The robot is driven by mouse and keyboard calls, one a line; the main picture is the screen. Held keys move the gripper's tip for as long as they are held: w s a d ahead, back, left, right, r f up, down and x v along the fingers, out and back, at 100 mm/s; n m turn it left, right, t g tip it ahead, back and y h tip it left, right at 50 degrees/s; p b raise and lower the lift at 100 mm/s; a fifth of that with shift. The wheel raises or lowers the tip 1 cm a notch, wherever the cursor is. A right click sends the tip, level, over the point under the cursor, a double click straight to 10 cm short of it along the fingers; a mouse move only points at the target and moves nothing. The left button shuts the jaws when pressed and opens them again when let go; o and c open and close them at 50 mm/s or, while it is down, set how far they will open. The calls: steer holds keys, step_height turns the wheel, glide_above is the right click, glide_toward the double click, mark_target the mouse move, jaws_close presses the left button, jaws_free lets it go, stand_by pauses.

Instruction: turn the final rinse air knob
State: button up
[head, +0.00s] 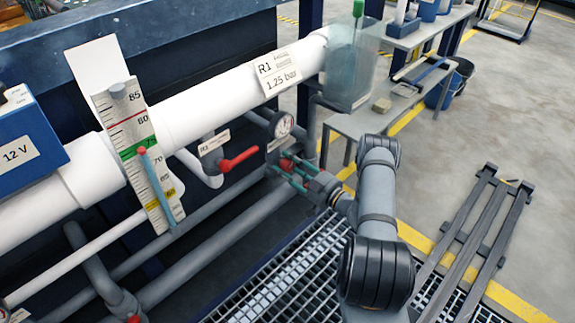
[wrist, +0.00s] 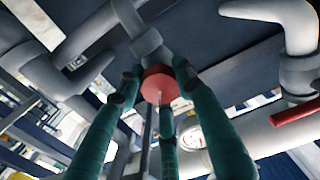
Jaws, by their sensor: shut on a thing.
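A small red round knob (head: 286,164) sits on the grey pipework below a round pressure gauge (head: 284,124). In the wrist view the knob (wrist: 159,84) shows as a red disc near the middle, with a grey pipe fitting behind it. My gripper (head: 292,178) reaches it from the lower right in the head view. In the wrist view the teal fingers of my gripper (wrist: 157,88) stand around the knob, shut on its rim. The sides of the knob are partly hidden by the fingers. I cannot read the small plate by the gauge.
A red lever handle (head: 239,158) stands close to the left of the knob. A white pipe (head: 220,97) with an "R1 1.25 bar" label (head: 278,72) runs above. A grey bench (head: 350,124) stands behind right, and a dark slatted rack (head: 470,245) lies on the floor at right.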

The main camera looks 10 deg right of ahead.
steer(key=o, duration=1.1)
steer(key=shift+o, duration=0.2)
steer(key=v, duration=1.2)
steer(key=shift+w+a, duration=0.1)
steer(key=x, duration=1.2)
